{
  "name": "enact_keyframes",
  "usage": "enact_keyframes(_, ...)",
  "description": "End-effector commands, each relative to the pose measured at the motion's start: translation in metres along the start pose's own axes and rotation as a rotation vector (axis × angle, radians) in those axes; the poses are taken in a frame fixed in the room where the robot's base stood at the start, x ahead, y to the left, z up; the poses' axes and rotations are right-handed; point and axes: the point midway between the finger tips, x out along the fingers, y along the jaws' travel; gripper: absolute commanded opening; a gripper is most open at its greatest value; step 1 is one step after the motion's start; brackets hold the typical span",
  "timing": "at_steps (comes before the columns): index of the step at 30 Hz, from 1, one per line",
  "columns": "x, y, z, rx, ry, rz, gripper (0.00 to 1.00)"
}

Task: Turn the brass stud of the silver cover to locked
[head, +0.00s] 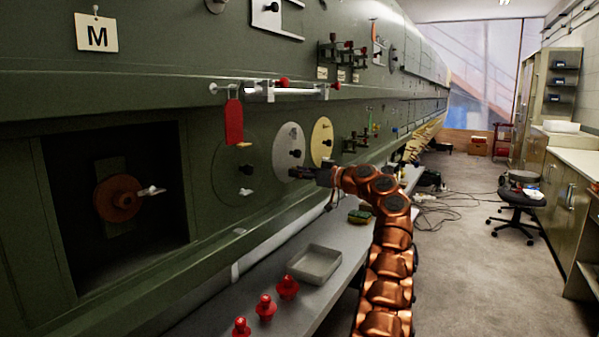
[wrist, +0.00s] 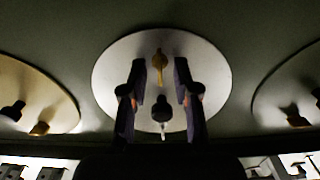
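The silver cover (head: 287,143) is a pale round disc on the green fuselage side, left of a yellow cover (head: 321,132). In the wrist view the silver cover (wrist: 112,75) fills the middle. Its brass stud (wrist: 160,62) shows near the disc's centre, with a black knob (wrist: 161,104) below it. My gripper (head: 296,173) is at the lower edge of the silver cover in the head view. In the wrist view its two dark fingers stand apart either side of the stud, with gaps on both sides. I cannot tell the depth between fingertips and stud. The stud is not discernible in the head view.
A red tag (head: 233,122) hangs left of the silver cover, below a silver bar handle (head: 290,92). A dark open bay (head: 85,235) is at left. A grey tray (head: 315,263) and red plugs (head: 265,308) sit on the bench below. The aisle floor (head: 465,265) is open.

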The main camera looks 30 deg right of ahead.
Motion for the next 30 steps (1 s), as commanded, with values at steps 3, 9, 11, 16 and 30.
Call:
enact_keyframes(3,0.0006,-0.0006,0.0004,0.000,0.000,-0.001,0.30)
enact_keyframes(9,0.0004,-0.0006,0.0004,0.000,0.000,-0.001,0.15)
enact_keyframes(11,0.0004,-0.0006,0.0004,0.000,0.000,-0.001,0.08)
enact_keyframes(16,0.0003,-0.0005,0.0004,0.000,0.000,-0.001,0.00)
enact_keyframes(30,0.0002,-0.0003,0.0006,0.030,-0.001,-0.001,0.00)
